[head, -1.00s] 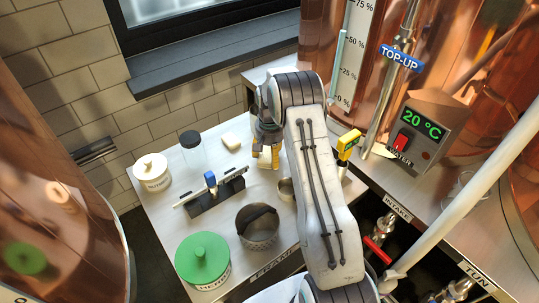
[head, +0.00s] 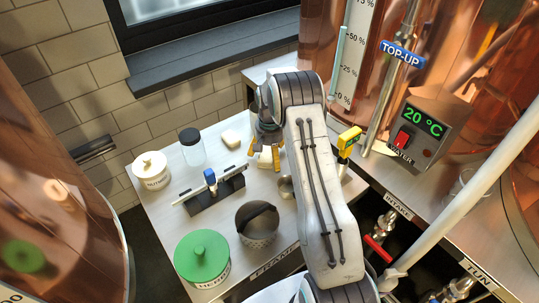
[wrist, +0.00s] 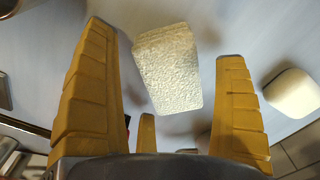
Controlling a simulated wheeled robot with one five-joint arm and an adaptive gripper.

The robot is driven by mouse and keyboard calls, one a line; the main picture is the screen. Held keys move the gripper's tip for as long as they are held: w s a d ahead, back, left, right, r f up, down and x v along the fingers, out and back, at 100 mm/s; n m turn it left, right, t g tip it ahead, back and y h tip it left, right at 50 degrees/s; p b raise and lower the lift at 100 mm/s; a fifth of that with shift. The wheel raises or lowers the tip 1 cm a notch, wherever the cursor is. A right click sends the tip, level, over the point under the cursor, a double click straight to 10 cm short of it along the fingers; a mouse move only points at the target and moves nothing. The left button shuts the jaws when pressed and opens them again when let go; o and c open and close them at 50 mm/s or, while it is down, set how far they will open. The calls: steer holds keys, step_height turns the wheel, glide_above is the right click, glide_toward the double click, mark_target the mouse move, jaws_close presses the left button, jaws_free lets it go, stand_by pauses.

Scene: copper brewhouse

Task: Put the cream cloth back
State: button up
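A cream, rough-textured block that looks like the folded cream cloth (wrist: 168,68) lies on the pale worktop. In the wrist view it is ahead of and between my finger tips, slightly turned. In the head view it shows partly under my gripper (head: 265,150). My gripper is open, its yellow fingers spread wide and pointing down, with nothing held. I cannot tell whether the fingers are beside the cloth or still above it. A second, smoother cream block (head: 232,138) lies behind and left, and shows at the right in the wrist view (wrist: 291,92).
A yellow-handled device (head: 348,141) stands right.

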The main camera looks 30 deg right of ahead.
mark_target(269, 154)
steer(key=shift+o, duration=0.3)
steer(key=shift+r, duration=0.1)
step_height(269, 154, up, 12)
stand_by(0.6)
stand_by(0.4)
